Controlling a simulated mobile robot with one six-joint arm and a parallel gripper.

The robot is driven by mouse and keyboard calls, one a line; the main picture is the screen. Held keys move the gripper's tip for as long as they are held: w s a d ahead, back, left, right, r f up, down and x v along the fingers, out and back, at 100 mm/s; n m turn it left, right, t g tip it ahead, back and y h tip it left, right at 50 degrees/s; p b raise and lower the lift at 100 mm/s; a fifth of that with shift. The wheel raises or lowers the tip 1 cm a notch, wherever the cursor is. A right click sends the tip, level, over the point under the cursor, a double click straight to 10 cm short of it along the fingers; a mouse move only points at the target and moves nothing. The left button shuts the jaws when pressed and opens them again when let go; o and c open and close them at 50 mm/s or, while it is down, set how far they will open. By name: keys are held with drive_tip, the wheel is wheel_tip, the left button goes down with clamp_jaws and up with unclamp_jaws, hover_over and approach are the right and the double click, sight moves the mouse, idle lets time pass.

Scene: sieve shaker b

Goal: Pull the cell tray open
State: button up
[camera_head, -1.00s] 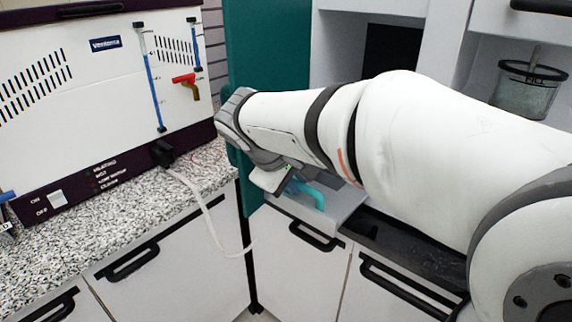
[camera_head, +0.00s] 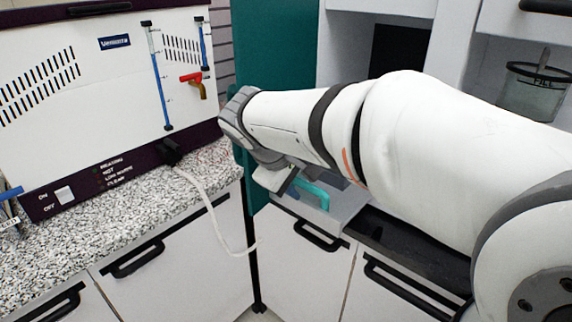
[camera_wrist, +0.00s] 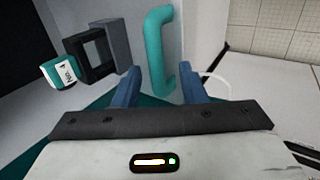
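The cell tray appears to be the light grey drawer front (camera_head: 346,207) in the head view, low beside the teal panel. Its teal bar handle (camera_head: 314,194) stands out from it, partly behind my arm. My gripper (camera_wrist: 160,78) has two blue fingers spread apart, one on each side of the handle. Gaps show between handle and fingers, so it is open. In the head view my gripper (camera_head: 277,180) is just left of the handle, its fingers mostly hidden.
A tall teal panel (camera_head: 270,110) stands close behind my wrist. Cabinet doors with black handles (camera_head: 318,236) lie below. A speckled counter (camera_head: 140,215) with a white machine (camera_head: 90,90) is at left; a pale cable (camera_head: 215,218) hangs from it. A black square frame (camera_wrist: 76,62) is left of the fingers.

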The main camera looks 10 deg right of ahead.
drive_tip(key=v, duration=0.7)
drive_tip(key=shift+a+r+p, duration=0.2)
drive_tip(key=shift+r+p, duration=0.1)
drive_tip(key=shift+p, duration=0.1)
drive_tip(key=shift+s, duration=0.1)
